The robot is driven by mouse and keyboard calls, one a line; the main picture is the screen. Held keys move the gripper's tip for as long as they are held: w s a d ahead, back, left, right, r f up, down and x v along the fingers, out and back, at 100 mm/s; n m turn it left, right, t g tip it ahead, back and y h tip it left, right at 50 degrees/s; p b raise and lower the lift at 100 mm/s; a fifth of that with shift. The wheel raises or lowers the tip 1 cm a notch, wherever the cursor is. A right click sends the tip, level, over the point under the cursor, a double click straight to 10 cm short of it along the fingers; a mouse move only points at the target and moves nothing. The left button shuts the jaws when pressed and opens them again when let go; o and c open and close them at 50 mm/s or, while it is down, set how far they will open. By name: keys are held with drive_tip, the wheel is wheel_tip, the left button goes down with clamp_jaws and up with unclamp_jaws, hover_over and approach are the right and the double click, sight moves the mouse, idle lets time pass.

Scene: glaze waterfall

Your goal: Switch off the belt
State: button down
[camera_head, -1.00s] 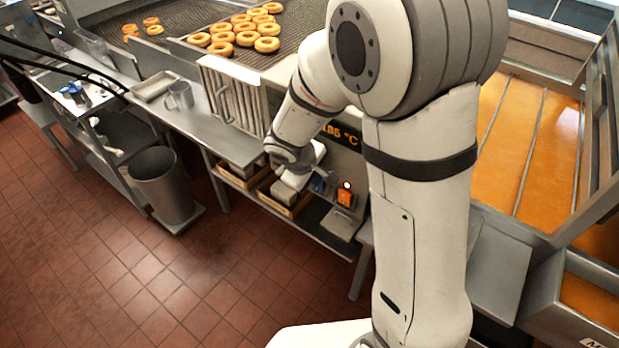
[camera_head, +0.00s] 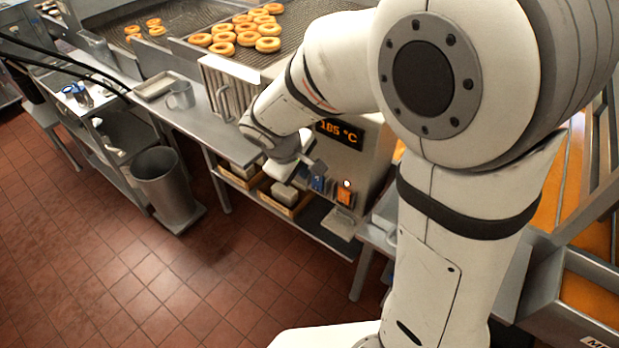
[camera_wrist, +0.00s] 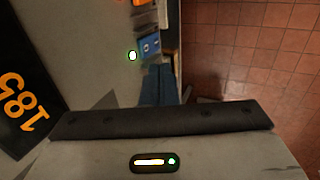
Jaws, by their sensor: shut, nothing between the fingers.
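A blue switch (camera_head: 318,184) sits low on the fryer's front panel, and an orange switch (camera_head: 345,195) is to its right with a bright lamp (camera_head: 347,183) above it. In the wrist view the blue switch (camera_wrist: 149,47) has a lit, greenish-white lamp (camera_wrist: 131,56) beside it, and an edge of orange (camera_wrist: 138,2) shows at the top. I cannot read which switch is the belt's. My gripper (camera_head: 314,168) is shut and empty, just above and left of the blue switch. In the wrist view its fingers (camera_wrist: 160,84) point towards that switch; contact cannot be told.
The display (camera_head: 338,132) reads 185 °C above the switches. A steel bench (camera_head: 205,130) carries a mug (camera_head: 181,95) and a tray (camera_head: 155,86). Boxes stand on a shelf beneath. Donuts (camera_head: 268,44) lie on the mesh belt (camera_head: 320,28). A bin (camera_head: 165,188) stands on the clear tiled floor.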

drive_tip(key=r, duration=0.5)
drive_tip(key=shift+s+a+r, duration=0.1)
drive_tip(key=shift+s+a, duration=0.2)
drive_tip(key=shift+s, duration=0.1)
drive_tip(key=s+d+r+m+y, duration=0.3)
drive_tip(key=s+d+m, duration=0.6)
drive_tip(key=s+d, duration=0.3)
drive_tip(key=shift+s+d+r+m, duration=0.2)
drive_tip(key=shift+s+r+m, duration=0.1)
drive_tip(key=shift+s, duration=1.35)
